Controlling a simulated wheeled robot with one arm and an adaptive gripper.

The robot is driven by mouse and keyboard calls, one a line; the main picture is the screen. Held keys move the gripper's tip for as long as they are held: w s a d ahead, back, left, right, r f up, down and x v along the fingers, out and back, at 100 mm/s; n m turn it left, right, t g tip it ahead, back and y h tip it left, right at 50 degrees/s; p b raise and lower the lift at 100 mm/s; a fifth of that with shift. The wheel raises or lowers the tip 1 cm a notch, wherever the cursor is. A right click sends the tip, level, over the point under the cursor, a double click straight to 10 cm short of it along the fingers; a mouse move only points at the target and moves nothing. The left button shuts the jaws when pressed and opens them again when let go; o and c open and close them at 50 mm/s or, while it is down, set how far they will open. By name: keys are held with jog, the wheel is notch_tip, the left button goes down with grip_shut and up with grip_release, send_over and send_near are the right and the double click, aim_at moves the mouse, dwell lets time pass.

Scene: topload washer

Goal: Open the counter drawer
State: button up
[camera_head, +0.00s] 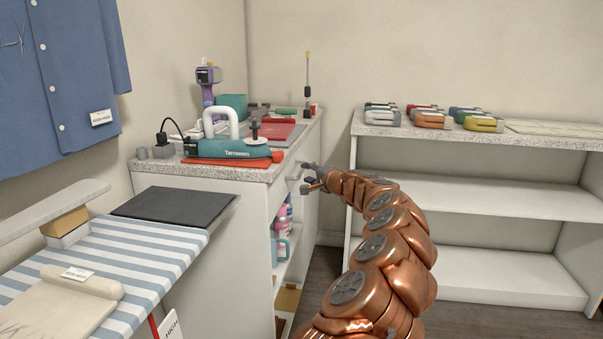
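The white counter cabinet (205,240) stands at left centre with a speckled grey top. The counter drawer (280,196) is in its right-facing side, just under the top, seen at a steep angle; I cannot tell how far it stands out. My gripper (305,186) is at this drawer front, at the end of my copper arm reaching in from the lower right. It is close to the drawer handle, and I cannot tell whether it touches it. The gripper is small and dark here, and its fingers are not clear enough to show open or shut.
Under the drawer are open shelves with bottles (281,245) and boxes. A teal tool (232,148) and red items crowd the counter top. A white shelf unit (480,205) stands at right, and a striped ironing board (125,260) at left. Floor shows between counter and shelf.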

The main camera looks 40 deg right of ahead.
aim_at(302, 171)
jog(key=shift+x, duration=2.2)
grip_shut()
